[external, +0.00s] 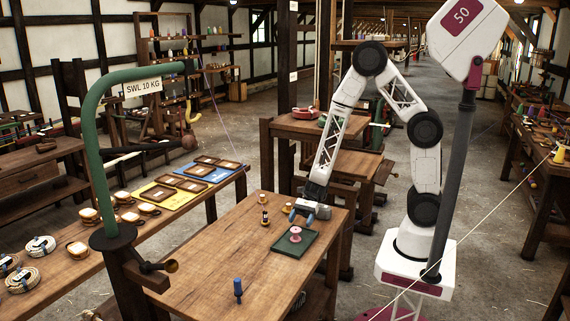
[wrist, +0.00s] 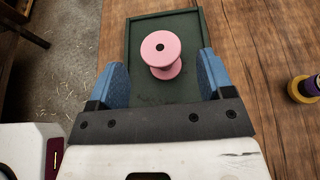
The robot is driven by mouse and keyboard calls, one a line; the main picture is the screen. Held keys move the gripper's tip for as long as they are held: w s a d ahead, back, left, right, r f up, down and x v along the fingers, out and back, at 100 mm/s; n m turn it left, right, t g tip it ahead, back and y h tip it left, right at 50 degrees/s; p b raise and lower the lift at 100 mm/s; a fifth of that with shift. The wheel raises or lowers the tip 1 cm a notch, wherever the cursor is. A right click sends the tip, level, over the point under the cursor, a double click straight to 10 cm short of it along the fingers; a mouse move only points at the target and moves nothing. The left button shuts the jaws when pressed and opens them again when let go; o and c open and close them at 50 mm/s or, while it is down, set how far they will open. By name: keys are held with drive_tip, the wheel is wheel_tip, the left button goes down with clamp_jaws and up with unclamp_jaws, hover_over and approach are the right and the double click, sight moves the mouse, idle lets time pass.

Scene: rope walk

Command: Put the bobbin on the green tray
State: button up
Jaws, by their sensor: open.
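The pink bobbin (external: 295,235) stands upright on the green tray (external: 283,249), on the wooden table. In the wrist view the bobbin (wrist: 161,50) is well inside the tray's rim (wrist: 133,28), with its round top flange and dark centre hole facing the camera. My gripper (external: 301,215) is open and empty, above the tray's far edge in the external view. In the wrist view its two blue fingers (wrist: 162,75) are wide apart on either side of the bobbin's near part, and neither touches it.
A dark spool with a yellowish base (wrist: 304,88) stands on the table to the right in the wrist view. Small wooden spools (external: 264,198) stand left of my gripper in the external view. A blue peg-like piece (external: 238,290) stands near the front. The table's middle is clear.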

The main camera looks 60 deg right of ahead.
drive_tip(key=v, duration=0.7)
idle(0.3)
drive_tip(key=shift+r, duration=0.1)
idle(0.6)
drive_tip(key=s+d+r+n+t+h, duration=0.1)
drive_tip(key=s+d+r+n+h, duration=0.5)
drive_tip(key=r, duration=0.7)
drive_tip(key=s+d+r+n+t+h, duration=0.1)
drive_tip(key=s+d+r+n+h, duration=0.6)
drive_tip(key=s+d+r+n, duration=0.4)
wheel_tip(320, 180, up, 2)
drive_tip(key=shift+s+r+n+t+h, duration=0.2)
drive_tip(key=shift+s+n+t+h, duration=0.15)
drive_tip(key=shift+s, duration=0.4)
